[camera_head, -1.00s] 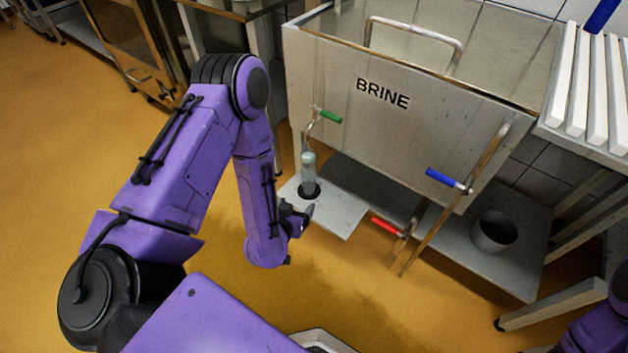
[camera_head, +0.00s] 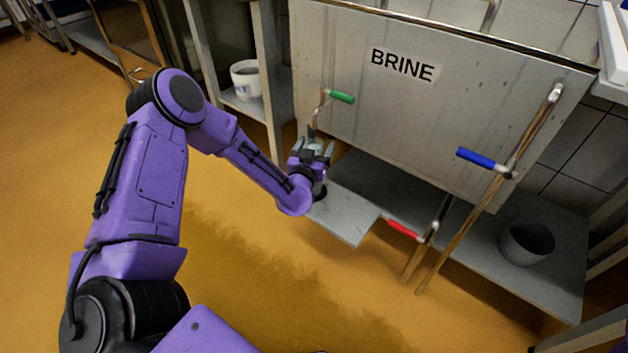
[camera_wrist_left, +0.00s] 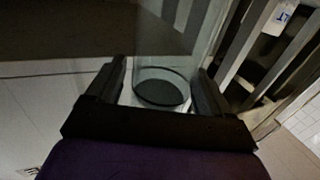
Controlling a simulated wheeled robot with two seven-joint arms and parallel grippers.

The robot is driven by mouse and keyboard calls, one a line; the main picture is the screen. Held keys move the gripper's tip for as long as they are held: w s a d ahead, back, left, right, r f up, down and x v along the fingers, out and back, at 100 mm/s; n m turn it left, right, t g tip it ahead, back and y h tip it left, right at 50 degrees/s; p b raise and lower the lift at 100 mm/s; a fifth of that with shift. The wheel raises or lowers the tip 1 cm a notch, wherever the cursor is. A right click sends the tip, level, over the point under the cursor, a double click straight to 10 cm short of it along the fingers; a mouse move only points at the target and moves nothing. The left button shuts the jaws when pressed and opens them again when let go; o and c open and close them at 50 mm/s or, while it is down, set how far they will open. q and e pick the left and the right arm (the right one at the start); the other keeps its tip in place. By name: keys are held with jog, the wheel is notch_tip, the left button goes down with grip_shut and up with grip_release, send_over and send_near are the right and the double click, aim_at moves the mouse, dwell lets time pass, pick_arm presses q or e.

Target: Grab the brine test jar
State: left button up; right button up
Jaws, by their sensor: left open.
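The brine test jar is a clear, pale glass cylinder; in the head view its top (camera_head: 316,143) shows under the green-handled tap, partly hidden by my gripper. In the left wrist view the jar (camera_wrist_left: 165,70) stands between my two fingers, with a dark round surface inside near its lower end. My left gripper (camera_head: 319,152) is open with its fingers on either side of the jar. It also shows in the left wrist view (camera_wrist_left: 160,98); I cannot tell whether the fingers touch the glass. My right gripper is not in view.
The steel brine tank (camera_head: 450,110) rises just behind the jar. The green-handled tap (camera_head: 341,97) is close above my gripper. A low grey shelf (camera_head: 345,213) lies below, with red (camera_head: 401,229) and blue (camera_head: 481,158) valve handles and a grey bucket (camera_head: 526,243) to the right.

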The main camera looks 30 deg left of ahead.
pick_arm(q)
jog(key=shift+w+a, duration=0.1)
jog(key=shift+w, duration=0.25)
grip_shut()
